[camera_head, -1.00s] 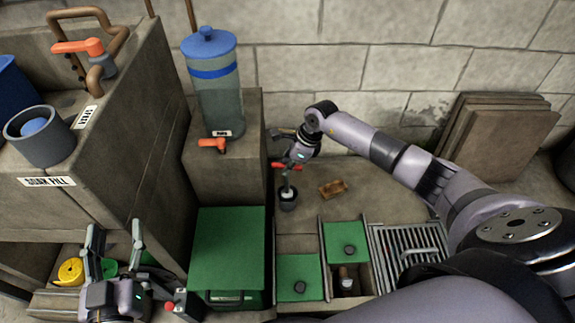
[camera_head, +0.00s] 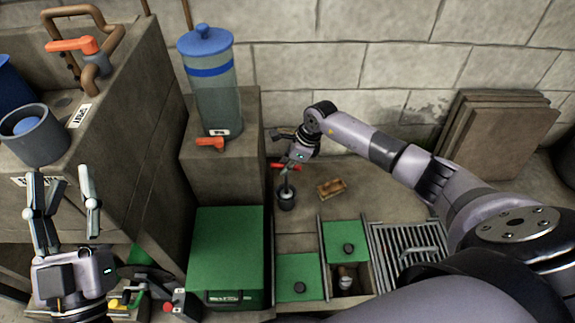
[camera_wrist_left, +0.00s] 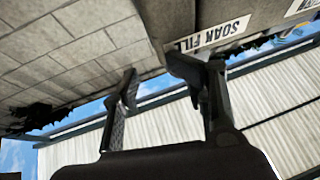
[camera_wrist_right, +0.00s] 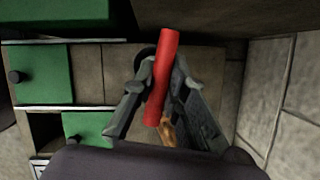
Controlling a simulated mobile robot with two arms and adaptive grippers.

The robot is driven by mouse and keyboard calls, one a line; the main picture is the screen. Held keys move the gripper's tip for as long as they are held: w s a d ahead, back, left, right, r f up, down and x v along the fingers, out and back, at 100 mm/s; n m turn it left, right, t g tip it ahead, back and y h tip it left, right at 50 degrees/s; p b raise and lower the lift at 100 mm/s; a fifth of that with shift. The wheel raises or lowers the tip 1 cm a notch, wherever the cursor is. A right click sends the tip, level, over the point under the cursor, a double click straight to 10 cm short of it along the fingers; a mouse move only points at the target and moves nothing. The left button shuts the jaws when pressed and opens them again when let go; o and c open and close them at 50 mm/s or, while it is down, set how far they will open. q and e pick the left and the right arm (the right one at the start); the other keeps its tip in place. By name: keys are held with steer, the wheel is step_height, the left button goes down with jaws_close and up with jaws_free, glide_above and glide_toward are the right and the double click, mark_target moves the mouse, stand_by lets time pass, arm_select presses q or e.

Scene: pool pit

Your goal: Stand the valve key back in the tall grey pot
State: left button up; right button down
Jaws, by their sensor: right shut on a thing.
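The valve key has a red cross handle (camera_head: 283,166) and a thin grey shaft running down to the tall grey pot (camera_head: 286,203). My right gripper (camera_head: 292,161) is shut on the key above the pot. In the right wrist view the red handle (camera_wrist_right: 163,75) lies between the fingers (camera_wrist_right: 158,100). The shaft's lower end is at the pot's mouth; I cannot tell how deep it sits. In that view the handle and fingers hide most of the pot. My left gripper (camera_head: 62,195) is open and empty, raised before the stone bench.
A blue-lidded dispenser (camera_head: 213,95) stands on a block left of the pot. A brown brush-like block (camera_head: 331,188) lies to its right. Green-lidded boxes (camera_head: 228,250) and a metal grate (camera_head: 405,247) are in front. A grey cup (camera_head: 35,135) sits on the bench.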

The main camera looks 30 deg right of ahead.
arm_select(q)
steer(key=shift+s+f, duration=0.1)
steer(key=shift+f, duration=0.25)
arm_select(e)
steer(key=shift+f, duration=0.15)
arm_select(q)
steer(key=shift+s+a+t, duration=0.1)
steer(key=shift+s+t, duration=0.05)
steer(key=shift+t, duration=0.15)
arm_select(e)
steer(key=shift+a+f, duration=0.1)
steer(key=shift+f+b, duration=0.4)
steer(key=shift+b, duration=0.05)
arm_select(q)
steer(key=s+r+t, duration=0.1)
steer(key=s+r+h, duration=0.1)
steer(key=r, duration=0.1)
steer(key=shift+t, duration=0.4)
steer(key=shift+a+f, duration=0.1)
steer(key=shift+s+r+t, duration=0.4)
steer(key=shift+s+r, duration=0.1)
steer(key=shift+r, duration=0.05)
arm_select(e)
steer(key=shift+f, duration=0.25)
